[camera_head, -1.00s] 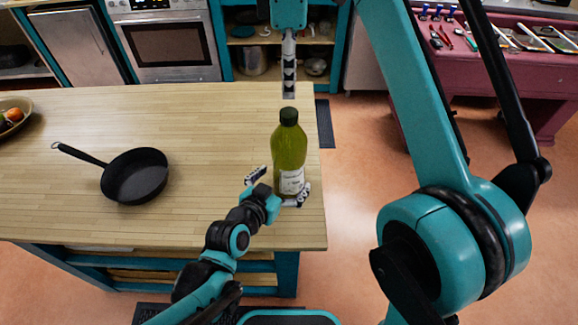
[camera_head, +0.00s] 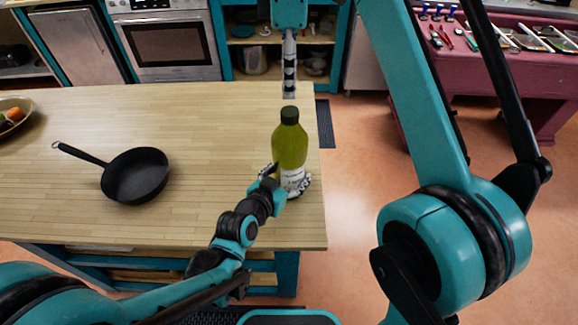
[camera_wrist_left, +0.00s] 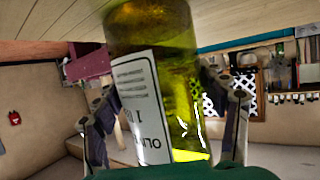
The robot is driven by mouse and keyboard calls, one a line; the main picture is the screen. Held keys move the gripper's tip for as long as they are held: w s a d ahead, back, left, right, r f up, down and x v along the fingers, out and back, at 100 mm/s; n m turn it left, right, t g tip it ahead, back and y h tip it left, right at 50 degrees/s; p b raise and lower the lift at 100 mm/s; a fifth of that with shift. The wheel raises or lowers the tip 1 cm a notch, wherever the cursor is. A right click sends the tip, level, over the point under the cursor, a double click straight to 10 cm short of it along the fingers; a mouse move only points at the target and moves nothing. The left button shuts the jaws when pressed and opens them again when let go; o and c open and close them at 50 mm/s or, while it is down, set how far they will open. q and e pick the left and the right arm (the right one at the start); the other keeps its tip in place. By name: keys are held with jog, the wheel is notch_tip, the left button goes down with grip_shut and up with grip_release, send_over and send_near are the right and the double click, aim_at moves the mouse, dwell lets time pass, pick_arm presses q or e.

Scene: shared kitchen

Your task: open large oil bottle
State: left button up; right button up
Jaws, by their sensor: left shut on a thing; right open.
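A large green oil bottle (camera_head: 290,143) with a dark cap (camera_head: 289,115) and a white label stands upright near the right edge of the wooden counter. My left gripper (camera_head: 288,182) is shut on the bottle's lower part. In the left wrist view the fingers lie on both sides of the bottle (camera_wrist_left: 160,85), with its label facing left of centre. My right gripper (camera_head: 289,80) is above and behind the cap in the picture, pointing down, open and empty, apart from the cap. The cap is out of sight in the left wrist view.
A black frying pan (camera_head: 137,176) lies on the counter (camera_head: 215,125) to the left. A bowl of fruit (camera_head: 14,114) is at the far left. The counter around the bottle is clear. A red table (camera_head: 490,85) with utensils stands at the upper right.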

aim_at(289, 111)
pick_arm(q)
grip_shut()
pick_arm(e)
jog(key=m, duration=0.5)
jog(key=shift+m, duration=0.3)
jog(key=m, duration=2.1)
jog(key=shift+w, duration=0.1)
jog(key=m, duration=1.4)
jog(key=shift+d, duration=0.1)
jog(key=m, duration=0.4)
jog(key=shift+f, duration=4)
